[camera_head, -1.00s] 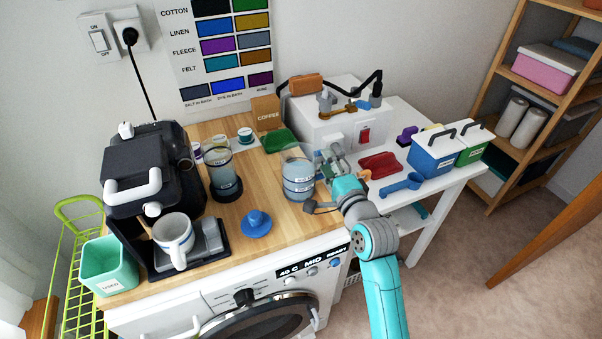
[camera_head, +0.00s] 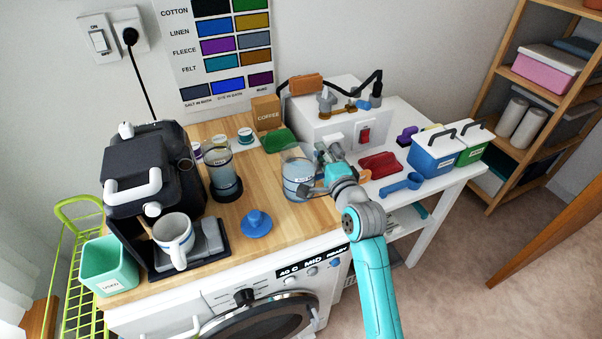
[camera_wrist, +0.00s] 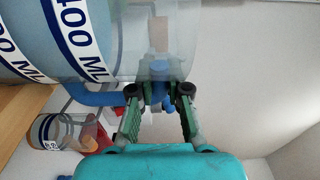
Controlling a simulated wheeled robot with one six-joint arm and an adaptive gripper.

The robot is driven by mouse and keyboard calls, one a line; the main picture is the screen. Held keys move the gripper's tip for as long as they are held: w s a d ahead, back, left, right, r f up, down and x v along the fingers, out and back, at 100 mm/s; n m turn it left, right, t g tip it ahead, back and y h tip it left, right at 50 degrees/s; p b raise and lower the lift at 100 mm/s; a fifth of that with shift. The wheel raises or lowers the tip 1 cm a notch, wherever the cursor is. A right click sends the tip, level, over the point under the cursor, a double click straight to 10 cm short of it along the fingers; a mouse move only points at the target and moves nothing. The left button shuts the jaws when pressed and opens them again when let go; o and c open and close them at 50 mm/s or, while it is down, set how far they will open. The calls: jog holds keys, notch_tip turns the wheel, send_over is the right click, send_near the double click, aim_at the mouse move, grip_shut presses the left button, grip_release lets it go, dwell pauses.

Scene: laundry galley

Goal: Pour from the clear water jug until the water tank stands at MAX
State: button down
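The clear water jug (camera_head: 294,171) stands upright on the wooden counter, with pale blue water and a marked band. My gripper (camera_head: 314,170) is at the jug's right side. In the wrist view my gripper (camera_wrist: 163,98) has its fingers apart, close to the clear wall; contact with the jug is unclear. A clear cylinder on a dark base (camera_head: 223,168), apparently the water tank, stands left of the jug beside the black coffee machine (camera_head: 146,169). Its MAX mark is too small to read.
A blue knobbed disc (camera_head: 257,224) lies in front of the jug and cylinder. A green item (camera_head: 280,140) and a coffee box (camera_head: 266,113) are behind. A white mug (camera_head: 174,238) stands on the machine. A blue scoop (camera_head: 401,183) and lidded bins (camera_head: 434,153) are at right.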

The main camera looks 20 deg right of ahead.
jog(key=shift+r, duration=0.1)
dwell(0.4)
jog(key=shift+r, duration=2.45)
jog(key=c, duration=1.8)
grip_release()
grip_shut()
jog(key=shift+r, duration=0.1)
